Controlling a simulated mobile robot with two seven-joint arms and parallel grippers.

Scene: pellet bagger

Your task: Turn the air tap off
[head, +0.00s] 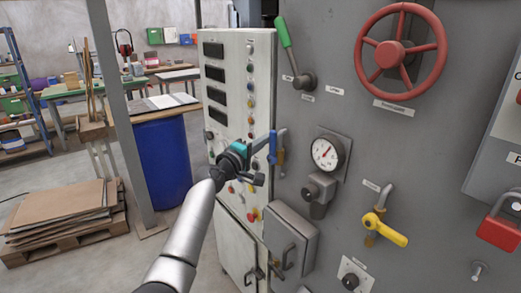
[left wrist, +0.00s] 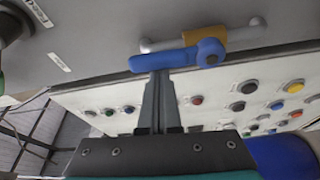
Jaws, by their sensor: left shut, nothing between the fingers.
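A tap with a blue lever (head: 272,147) and a brass-coloured body (head: 281,157) is on the grey machine's left edge. In the left wrist view the blue lever (left wrist: 180,58) lies roughly along its pipe, beside the yellowish body (left wrist: 204,36). My left gripper (head: 262,143) is shut and empty, its fingertips (left wrist: 158,74) at the lever's free end; I cannot tell whether they touch. A second tap with a yellow lever (head: 388,229) is lower right, its lever angled down to the right. The tap labels are too small to read. My right gripper is not in view.
A white control panel (head: 225,62) with buttons stands left of the machine. A red handwheel (head: 402,48), a green-handled lever (head: 283,32) and a pressure gauge (head: 327,152) are on the grey front. A grey box (head: 290,238) juts out below the blue-levered tap.

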